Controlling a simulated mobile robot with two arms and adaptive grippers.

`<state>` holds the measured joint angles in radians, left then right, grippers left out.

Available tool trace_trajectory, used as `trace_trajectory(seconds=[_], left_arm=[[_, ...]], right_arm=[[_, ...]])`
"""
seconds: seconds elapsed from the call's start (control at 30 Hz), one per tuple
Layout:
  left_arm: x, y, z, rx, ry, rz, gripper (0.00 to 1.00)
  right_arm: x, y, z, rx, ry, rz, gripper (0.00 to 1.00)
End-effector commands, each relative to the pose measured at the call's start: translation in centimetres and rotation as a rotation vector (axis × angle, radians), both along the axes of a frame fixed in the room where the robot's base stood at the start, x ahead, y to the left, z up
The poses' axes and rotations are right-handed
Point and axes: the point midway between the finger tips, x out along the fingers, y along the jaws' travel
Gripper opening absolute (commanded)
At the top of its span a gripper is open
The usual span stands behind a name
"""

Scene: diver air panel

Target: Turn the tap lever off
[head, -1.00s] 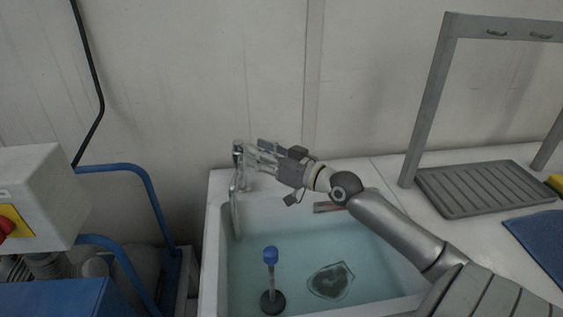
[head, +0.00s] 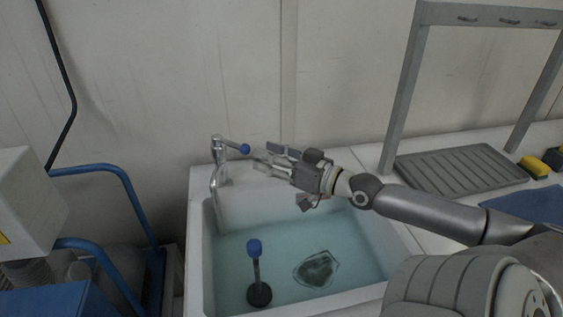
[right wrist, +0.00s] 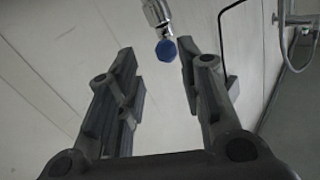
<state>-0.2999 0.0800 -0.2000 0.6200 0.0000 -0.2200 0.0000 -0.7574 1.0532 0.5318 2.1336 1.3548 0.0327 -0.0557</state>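The chrome tap (head: 220,165) stands at the back left corner of the sink. Its lever (head: 233,143) points right and ends in a blue knob (head: 245,149). My right gripper (head: 262,160) is open and empty, just right of the knob and apart from it. In the right wrist view the blue knob (right wrist: 166,50) shows beyond and between the two open fingers (right wrist: 158,52), with part of the chrome lever (right wrist: 155,13) above it. My left gripper is not in view.
The white sink (head: 197,255) holds water, a blue-topped upright stopper (head: 256,270) and a dark round patch. A grey rack (head: 400,110) stands over a ribbed drainer (head: 455,170) at right. A blue-railed machine (head: 110,170) is at left.

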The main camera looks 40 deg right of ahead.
Motion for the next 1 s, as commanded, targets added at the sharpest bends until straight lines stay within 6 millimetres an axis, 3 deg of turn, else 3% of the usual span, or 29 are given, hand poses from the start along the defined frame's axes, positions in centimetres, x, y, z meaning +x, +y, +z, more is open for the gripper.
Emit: trace_trajectory(seconds=[0.5,1.0], left_arm=[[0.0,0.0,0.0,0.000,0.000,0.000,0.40],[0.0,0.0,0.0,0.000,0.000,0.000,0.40]], right_arm=[[-2.7,-0.5,-0.2,0.003,0.003,0.006,0.35],[-3.1,-0.5,0.0,0.004,0.000,0.010,0.33]])
